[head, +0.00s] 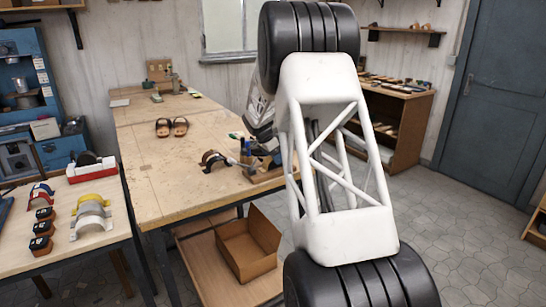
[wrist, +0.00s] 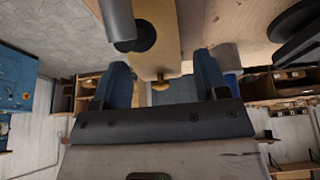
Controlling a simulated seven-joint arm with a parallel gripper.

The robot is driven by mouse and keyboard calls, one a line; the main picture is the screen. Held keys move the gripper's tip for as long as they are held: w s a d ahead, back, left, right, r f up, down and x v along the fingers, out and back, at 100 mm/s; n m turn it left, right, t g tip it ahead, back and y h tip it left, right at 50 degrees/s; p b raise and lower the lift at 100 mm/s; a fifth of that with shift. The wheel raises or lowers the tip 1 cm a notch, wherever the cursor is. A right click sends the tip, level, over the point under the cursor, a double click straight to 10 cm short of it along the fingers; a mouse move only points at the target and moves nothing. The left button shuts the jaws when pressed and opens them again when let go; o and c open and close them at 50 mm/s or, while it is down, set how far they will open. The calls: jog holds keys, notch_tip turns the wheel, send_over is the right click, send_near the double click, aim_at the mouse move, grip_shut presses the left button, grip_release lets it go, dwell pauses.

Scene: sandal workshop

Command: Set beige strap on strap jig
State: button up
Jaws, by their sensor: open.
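Arched straps lie on the left side table in the head view; a pale beige-grey one (head: 91,222) sits in front of a yellow strap (head: 93,199). My gripper (wrist: 162,70) shows in the wrist view with two blue fingers spread apart and no strap between them. Beyond the fingers is a wooden board (wrist: 157,55) with a grey cylinder (wrist: 119,20) on a black round base and a brass knob (wrist: 161,83). It looks like the strap jig, but I cannot be sure. In the head view my white arm link hides most of the gripper, which is over the main bench's right edge.
The wooden bench (head: 155,180) holds a pair of sandals (head: 172,127) and a brown arched piece (head: 213,160). An open cardboard box (head: 247,245) is below it. The bench's front left is clear.

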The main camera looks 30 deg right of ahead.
jog(key=v, duration=1.2)
jog(key=shift+a+r, duration=0.1)
dwell(0.8)
jog(key=s+a+r+n+t+y, duration=0.1)
jog(key=s+a+r+n, duration=0.3)
jog(key=s+a, duration=0.8)
jog(key=s+a+r+n+t+y, duration=0.1)
jog(key=s+a+r+n, duration=0.35)
jog(key=s+a, duration=0.7)
jog(key=s+a+f+n, duration=0.3)
jog(key=s, duration=0.7)
jog(key=s+a+f+n+y, duration=0.1)
jog(key=s+a+f+n, duration=0.1)
jog(key=s, duration=0.8)
jog(key=s+a+f+n+y, duration=0.1)
jog(key=s+a+f+n, duration=0.2)
jog(key=s+a, duration=0.3)
jog(key=s+n, duration=0.1)
jog(key=s, duration=0.4)
jog(key=shift+f+t, duration=0.3)
jog(key=shift+f, duration=0.05)
